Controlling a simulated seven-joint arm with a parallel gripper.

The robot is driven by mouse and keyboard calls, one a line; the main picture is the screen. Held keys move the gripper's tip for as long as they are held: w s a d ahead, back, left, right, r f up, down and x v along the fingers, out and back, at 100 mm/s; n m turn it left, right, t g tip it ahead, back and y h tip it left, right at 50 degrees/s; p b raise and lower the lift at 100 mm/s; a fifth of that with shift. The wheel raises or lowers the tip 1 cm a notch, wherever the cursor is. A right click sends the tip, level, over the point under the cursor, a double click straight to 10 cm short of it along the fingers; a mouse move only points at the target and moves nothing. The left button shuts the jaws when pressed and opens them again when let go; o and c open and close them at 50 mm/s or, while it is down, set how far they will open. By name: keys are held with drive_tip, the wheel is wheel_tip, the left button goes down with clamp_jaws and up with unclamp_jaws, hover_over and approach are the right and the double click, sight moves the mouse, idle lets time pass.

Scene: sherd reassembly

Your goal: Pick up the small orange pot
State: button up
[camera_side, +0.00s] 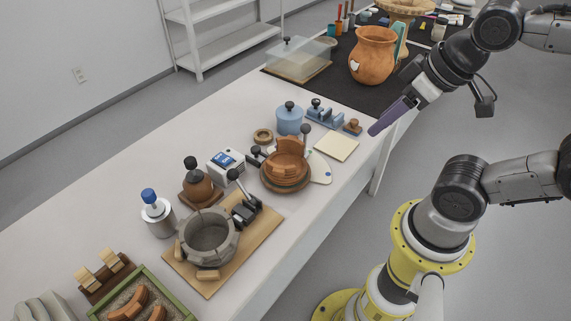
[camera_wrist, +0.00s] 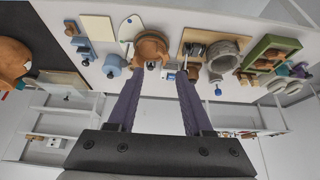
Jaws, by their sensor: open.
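Around the small pot stand a grey segmented ring (camera_side: 208,238) on a board, a blue-capped canister (camera_side: 156,212), a white box (camera_side: 225,165) and stacked orange-brown bowl pieces (camera_side: 286,172). A blue jar (camera_side: 289,118) is farther back. A clear box (camera_side: 300,62) is near the mat.

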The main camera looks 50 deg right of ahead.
drive_tip(key=m+g, duration=0.6)
drive_tip(key=m, duration=1.8)
hover_over(293, 166)
drive_tip(key=f, duration=1.9)
drive_tip(key=shift+s+a+f, duration=0.15)
drive_tip(key=shift+a+f, duration=0.05)
drive_tip(key=shift+f, duration=0.2)
drive_tip(key=shift+d+f, duration=0.2)
drive_tip(key=shift+f, duration=2.9)
clamp_jaws()
